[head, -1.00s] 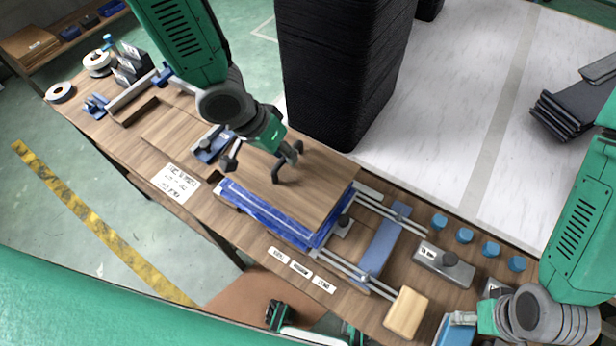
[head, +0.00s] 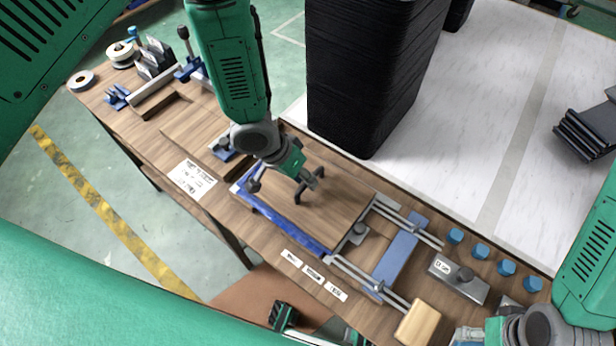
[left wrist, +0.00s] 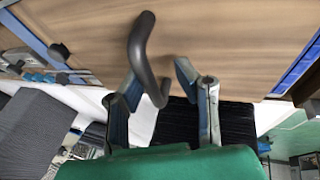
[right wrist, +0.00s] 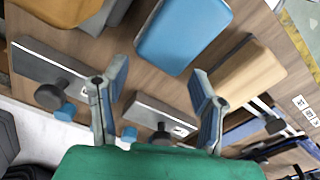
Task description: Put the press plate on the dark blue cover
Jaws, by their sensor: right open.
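The press plate appears to be the wooden board (head: 345,208) with a dark arched handle (head: 318,178). It lies over the dark blue cover (head: 300,232), whose blue shows along the board's left and front edges; whether they touch all round is hidden. My left gripper (head: 307,180) is at the handle. In the left wrist view the curved handle (left wrist: 137,45) stands between the two fingers (left wrist: 158,75), and I cannot tell whether they grip it. My right gripper (right wrist: 160,70) is open and empty above the right end of the table.
Rails with a blue bar (head: 398,255) lie right of the board. Beyond them are a grey block with a black knob (head: 458,278), several blue caps (head: 480,253) and a light wooden block (head: 416,322). A tall black stack (head: 365,80) stands close behind.

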